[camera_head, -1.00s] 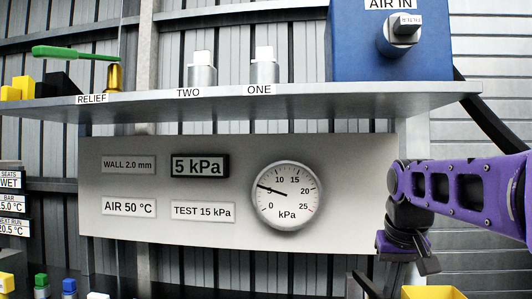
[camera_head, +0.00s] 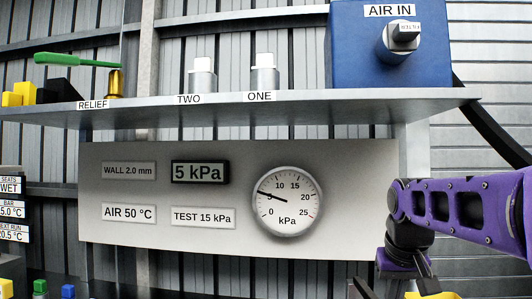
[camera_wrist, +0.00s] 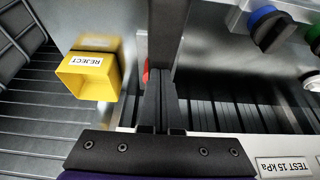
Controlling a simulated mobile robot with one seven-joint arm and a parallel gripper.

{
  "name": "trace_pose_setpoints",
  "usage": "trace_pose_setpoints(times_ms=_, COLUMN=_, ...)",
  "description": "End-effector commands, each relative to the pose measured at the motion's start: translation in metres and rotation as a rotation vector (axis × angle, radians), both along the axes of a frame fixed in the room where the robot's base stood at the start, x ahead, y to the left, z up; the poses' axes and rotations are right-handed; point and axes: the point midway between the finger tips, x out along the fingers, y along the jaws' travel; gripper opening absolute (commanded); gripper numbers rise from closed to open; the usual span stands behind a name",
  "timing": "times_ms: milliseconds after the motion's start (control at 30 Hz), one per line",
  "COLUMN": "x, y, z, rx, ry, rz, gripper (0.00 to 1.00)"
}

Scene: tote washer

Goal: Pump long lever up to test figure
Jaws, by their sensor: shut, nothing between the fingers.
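The display (camera_head: 199,172) reads 5 kPa. The round gauge (camera_head: 287,201) has its needle near 5, and a plate (camera_head: 203,216) beside it says TEST 15 kPa. In the wrist view my gripper (camera_wrist: 160,78) is shut with nothing seen between its fingers. A dark upright bar (camera_wrist: 166,35) lies just beyond the fingertips; I cannot tell if it is the long lever or if the fingers touch it. A small red part (camera_wrist: 146,72) shows beside it. In the head view my fingers cannot be made out.
A yellow REJECT bin (camera_wrist: 88,76) is left of my fingers. Blue (camera_wrist: 264,25) and green (camera_wrist: 312,32) knobs are at upper right. Above the panel (camera_head: 365,180), a shelf (camera_head: 330,102) carries a green-handled RELIEF valve (camera_head: 75,60), ONE (camera_head: 264,76), TWO (camera_head: 202,78) and the blue AIR IN box (camera_head: 365,40).

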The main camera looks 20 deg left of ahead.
Motion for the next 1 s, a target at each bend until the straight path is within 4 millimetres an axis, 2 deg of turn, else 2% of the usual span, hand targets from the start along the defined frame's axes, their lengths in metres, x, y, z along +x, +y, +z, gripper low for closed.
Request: trace_pose_setpoints(times_ms=1000, x=-0.001, y=0.000, z=-0.063, rx=-0.001, ry=0.003, rz=0.000, gripper=0.00)
